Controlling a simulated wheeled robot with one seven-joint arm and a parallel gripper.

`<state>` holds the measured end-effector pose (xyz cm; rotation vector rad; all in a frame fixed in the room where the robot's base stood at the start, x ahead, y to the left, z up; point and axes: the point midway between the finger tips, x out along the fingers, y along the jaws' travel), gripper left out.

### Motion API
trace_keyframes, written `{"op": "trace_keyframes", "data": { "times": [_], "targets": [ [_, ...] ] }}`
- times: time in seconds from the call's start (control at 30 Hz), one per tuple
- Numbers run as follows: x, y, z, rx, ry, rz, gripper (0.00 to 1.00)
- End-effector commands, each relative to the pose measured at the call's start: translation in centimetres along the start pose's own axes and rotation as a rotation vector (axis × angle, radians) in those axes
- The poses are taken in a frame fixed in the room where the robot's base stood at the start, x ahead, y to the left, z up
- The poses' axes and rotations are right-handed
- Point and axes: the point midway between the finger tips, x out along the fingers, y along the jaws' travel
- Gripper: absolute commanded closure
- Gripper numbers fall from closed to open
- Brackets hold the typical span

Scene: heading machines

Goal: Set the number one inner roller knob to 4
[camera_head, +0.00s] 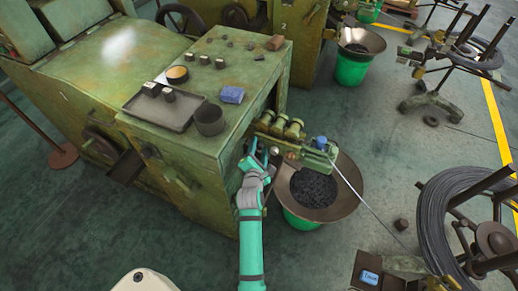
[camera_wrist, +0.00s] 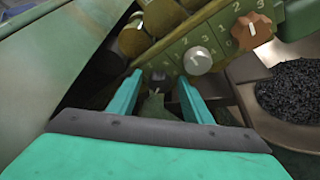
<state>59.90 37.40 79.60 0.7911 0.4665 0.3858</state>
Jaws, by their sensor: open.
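A green roller unit (camera_head: 305,150) with numbered dials juts from the right side of the green machine. In the wrist view its panel (camera_wrist: 215,42) carries a pale grey knob (camera_wrist: 198,60) and a brown-orange knob (camera_wrist: 252,29), with digits around them. A small dark knob-like part (camera_wrist: 158,76) shows between and beyond my fingers. I cannot tell which one is the number one inner roller knob, nor its setting. My gripper (camera_wrist: 160,92) is open, its teal fingers just below and left of the pale knob, with nothing held. In the head view my gripper (camera_head: 261,156) is left of the pale knob (camera_head: 275,150).
Brass-coloured rollers (camera_head: 288,127) sit above the panel and a blue part (camera_head: 321,142) is at its right. A bin of dark pieces (camera_head: 314,188) stands below. A wire (camera_head: 350,185) runs from the unit to the wire coil (camera_head: 450,215). The machine top (camera_head: 235,70) holds a tray.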

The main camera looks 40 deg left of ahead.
Motion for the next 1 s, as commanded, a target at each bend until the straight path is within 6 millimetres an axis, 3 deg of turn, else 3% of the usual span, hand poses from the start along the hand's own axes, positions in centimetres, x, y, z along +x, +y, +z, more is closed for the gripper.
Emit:
{"op": "trace_keyframes", "data": {
  "times": [0.17,0.33,0.67,1.0],
  "targets": [
    [-0.01,-0.03,0.0,0.0,0.0,0.0,0.57],
    [-0.02,-0.04,0.0,0.0,0.0,-0.001,0.96],
    [-0.03,-0.22,0.02,0.031,0.001,0.01,0.96],
    [-0.02,-0.65,0.1,0.229,-0.002,0.089,0.96]
  ]
}}
